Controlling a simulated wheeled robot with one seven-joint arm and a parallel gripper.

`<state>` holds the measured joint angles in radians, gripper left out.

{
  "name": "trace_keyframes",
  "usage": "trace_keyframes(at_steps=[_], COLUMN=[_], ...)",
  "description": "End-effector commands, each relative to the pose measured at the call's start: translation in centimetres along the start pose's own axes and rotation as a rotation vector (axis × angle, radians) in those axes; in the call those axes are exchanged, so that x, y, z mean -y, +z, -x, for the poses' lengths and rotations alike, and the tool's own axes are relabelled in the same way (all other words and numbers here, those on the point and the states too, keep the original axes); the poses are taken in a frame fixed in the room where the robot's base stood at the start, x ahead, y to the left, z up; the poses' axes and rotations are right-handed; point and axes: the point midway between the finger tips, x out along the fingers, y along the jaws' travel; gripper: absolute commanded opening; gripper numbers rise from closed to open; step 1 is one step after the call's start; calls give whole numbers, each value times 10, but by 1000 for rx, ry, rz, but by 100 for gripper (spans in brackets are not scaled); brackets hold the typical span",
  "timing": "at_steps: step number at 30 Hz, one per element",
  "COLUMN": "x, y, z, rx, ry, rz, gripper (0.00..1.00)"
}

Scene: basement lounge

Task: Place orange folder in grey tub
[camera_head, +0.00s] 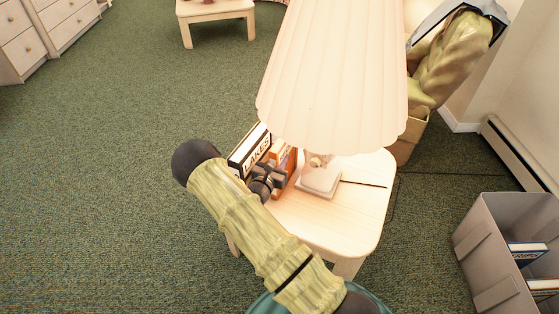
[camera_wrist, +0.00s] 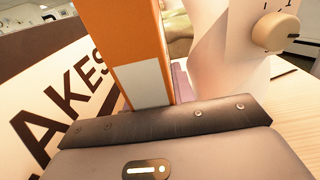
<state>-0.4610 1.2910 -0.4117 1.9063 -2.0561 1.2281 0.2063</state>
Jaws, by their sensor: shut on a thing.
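The orange folder (camera_head: 288,158) stands upright on the small pale table, between the white "LAKES" binder and the lamp. In the wrist view the orange folder (camera_wrist: 136,45), with a white label low on its spine, rises right behind the dark gripper edge. My gripper (camera_head: 272,178) is at the near side of the folder and shut on it; the fingertips are partly hidden. The grey tub (camera_head: 486,258) stands on the floor at the right, apart from the table, its right part cut off by the picture edge.
A lamp with a large pleated shade (camera_head: 335,75) stands close right of the folder; its base shows in the wrist view (camera_wrist: 225,55). The "LAKES" binder (camera_head: 250,150) is close on the left. Books (camera_head: 527,250) lie in the tub. Table (camera_head: 345,225) front is bare.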

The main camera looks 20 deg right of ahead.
Motion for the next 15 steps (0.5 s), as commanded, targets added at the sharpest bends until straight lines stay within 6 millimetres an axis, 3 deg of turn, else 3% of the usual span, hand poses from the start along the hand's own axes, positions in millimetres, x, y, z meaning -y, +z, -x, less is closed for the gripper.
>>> trace_keyframes(at_steps=[10, 11, 14, 15], x=[-1, -1, -1, -2], y=[-2, -2, -2, -2], z=[0, 0, 1, 1], rx=[2, 1, 1, 1], ry=[1, 1, 2, 3], rz=[-1, -1, -1, -1], gripper=[0, 27, 47, 47])
